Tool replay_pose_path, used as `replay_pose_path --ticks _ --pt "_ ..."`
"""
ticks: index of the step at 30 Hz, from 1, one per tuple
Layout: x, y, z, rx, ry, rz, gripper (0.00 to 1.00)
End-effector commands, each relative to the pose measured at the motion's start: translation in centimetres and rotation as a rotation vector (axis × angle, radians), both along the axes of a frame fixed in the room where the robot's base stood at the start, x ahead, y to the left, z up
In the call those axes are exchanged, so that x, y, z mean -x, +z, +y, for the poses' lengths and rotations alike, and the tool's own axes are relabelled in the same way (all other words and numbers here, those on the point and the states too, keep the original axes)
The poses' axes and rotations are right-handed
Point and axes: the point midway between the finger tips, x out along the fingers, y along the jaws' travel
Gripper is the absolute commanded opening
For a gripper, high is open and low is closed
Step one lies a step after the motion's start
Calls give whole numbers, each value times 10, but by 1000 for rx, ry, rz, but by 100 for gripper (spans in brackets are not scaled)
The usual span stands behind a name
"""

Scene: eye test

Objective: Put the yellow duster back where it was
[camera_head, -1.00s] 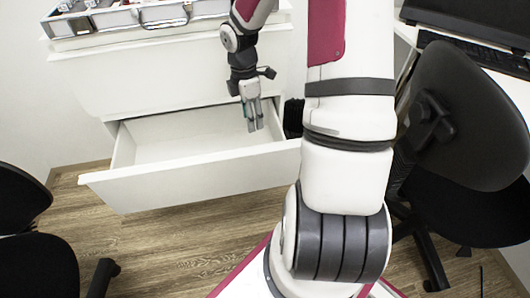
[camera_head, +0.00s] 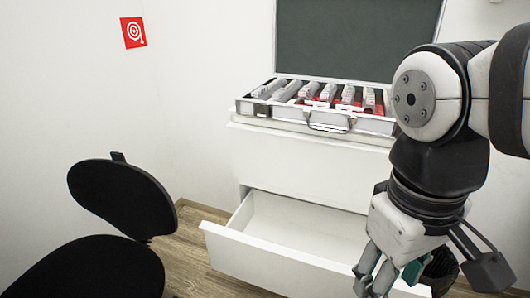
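No yellow duster shows in the head view. My gripper (camera_head: 377,284) hangs at the lower right, in front of the right end of an open white drawer (camera_head: 262,257). Its grey fingers point down and run close to the bottom edge of the picture. A teal patch shows beside the fingers, and I cannot tell whether it is part of the gripper. I see nothing yellow between the fingers, and their gap is not clear. The visible inside of the drawer is bare; its right end is partly hidden by my gripper.
An open silver case (camera_head: 330,118) with several items stands on the white cabinet (camera_head: 300,165), its dark lid (camera_head: 355,40) raised. A black chair (camera_head: 115,200) stands at the left. A dark bin (camera_head: 440,268) is partly hidden behind my gripper. A red target sign (camera_head: 133,32) hangs on the wall.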

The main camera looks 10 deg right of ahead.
Motion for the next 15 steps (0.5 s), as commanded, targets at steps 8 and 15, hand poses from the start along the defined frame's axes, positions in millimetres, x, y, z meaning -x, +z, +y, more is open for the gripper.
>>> replay_pose_path --ticks 8,15 --pt "40 -1 21 -92 -106 -41 47" --pt "42 -1 22 -98 -114 -41 47"
